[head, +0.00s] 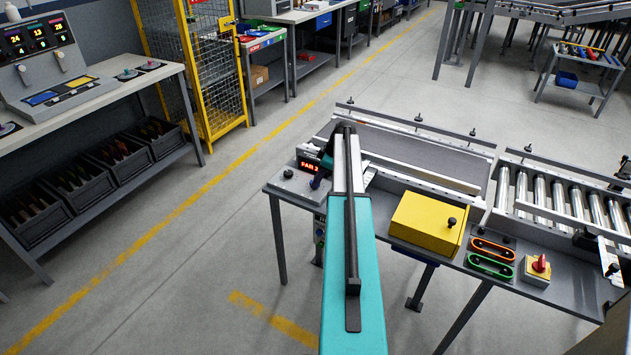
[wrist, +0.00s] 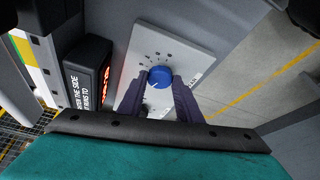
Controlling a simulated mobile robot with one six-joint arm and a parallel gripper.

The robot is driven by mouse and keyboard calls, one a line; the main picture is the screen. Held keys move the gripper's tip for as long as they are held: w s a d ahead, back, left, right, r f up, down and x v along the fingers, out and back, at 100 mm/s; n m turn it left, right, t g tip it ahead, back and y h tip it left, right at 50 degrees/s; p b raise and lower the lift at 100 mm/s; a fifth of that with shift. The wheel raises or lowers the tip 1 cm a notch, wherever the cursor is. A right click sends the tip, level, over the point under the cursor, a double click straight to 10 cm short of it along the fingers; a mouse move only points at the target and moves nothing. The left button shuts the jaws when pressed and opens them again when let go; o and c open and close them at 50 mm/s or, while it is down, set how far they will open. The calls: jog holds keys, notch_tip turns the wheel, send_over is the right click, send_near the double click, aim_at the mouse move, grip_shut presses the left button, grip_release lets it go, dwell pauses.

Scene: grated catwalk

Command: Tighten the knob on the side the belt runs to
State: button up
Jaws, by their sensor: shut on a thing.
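In the wrist view a round blue knob (wrist: 160,76) stands on a light plate (wrist: 192,52) with dark marks around the knob. My gripper (wrist: 160,84) has its two dark fingers on either side of the knob, shut on it. A dark part lower on the plate is partly hidden by the left finger. A black box with a red display (wrist: 102,85) and white lettering is beside the plate. In the head view the conveyor belt (head: 425,150) lies behind my teal arm. The red display (head: 309,166) also shows there, at the belt's left end; my arm partly hides that corner.
A yellow box (head: 425,222), an orange handle (head: 492,249), a green handle (head: 489,266) and a red knob on a yellow base (head: 539,267) are on the bench's right. Rollers (head: 560,200) continue rightward. Open floor lies left of the bench.

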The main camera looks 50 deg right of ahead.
jog(key=shift+s+d+f, duration=0.1)
jog(key=shift+s+f, duration=0.05)
jog(key=shift+s, duration=0.2)
jog(key=o, duration=1)
jog(key=shift+o, duration=0.2)
jog(key=shift+w, duration=0.1)
jog(key=shift+r, duration=0.25)
jog(key=b+v, duration=0.3)
jog(key=v, duration=1)
jog(key=shift+r, duration=0.25)
